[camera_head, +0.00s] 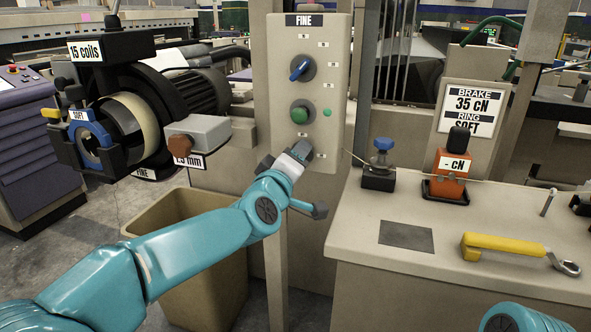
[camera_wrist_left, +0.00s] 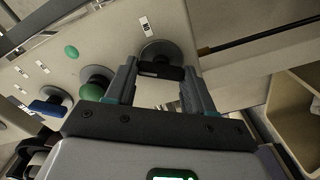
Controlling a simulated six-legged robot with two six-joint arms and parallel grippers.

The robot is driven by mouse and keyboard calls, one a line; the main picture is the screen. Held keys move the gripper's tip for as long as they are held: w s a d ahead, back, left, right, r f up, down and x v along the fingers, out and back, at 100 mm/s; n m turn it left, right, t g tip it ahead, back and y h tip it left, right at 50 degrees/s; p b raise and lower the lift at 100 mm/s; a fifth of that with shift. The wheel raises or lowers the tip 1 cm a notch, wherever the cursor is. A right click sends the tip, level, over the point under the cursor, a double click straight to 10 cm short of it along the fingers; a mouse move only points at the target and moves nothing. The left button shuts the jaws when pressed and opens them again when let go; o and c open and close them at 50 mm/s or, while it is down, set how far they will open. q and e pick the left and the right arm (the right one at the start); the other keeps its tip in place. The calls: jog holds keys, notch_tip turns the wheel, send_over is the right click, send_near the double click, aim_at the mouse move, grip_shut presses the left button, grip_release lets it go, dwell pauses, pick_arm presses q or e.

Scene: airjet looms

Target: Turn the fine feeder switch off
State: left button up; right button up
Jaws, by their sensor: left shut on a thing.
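The grey panel (camera_head: 310,50) marked FINE stands upright at the centre. It has a blue switch knob (camera_head: 300,69) set at a slant, a green button (camera_head: 301,113) and a small green light (camera_head: 327,113). My left gripper (camera_head: 292,160) is at the panel's lower part, covering most of a lower black knob there. In the left wrist view that black knob (camera_wrist_left: 160,71) sits between the fingertips of my left gripper (camera_wrist_left: 158,78), which is shut on it. The blue knob (camera_wrist_left: 48,106) and green button (camera_wrist_left: 96,84) lie left of it. My right gripper is out of view.
The black feeder (camera_head: 130,115) with a 15 coils label is left of the panel. A tan bin (camera_head: 190,225) stands below. At right, a grey top (camera_head: 365,240) bears an orange-based device (camera_head: 447,180), a blue-knobbed device (camera_head: 381,165) and a yellow-handled tool (camera_head: 505,246).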

pick_arm(q)
jog(key=shift+f+n+b, duration=0.1)
jog(key=shift+n+b, duration=1.35)
jog(key=shift+n, duration=1.65)
jog(key=o, duration=1)
jog(key=shift+o, duration=0.2)
jog(key=v, duration=1.6)
jog(key=shift+b, duration=0.35)
jog(key=shift+s+a, duration=0.1)
jog(key=shift+s, duration=0.05)
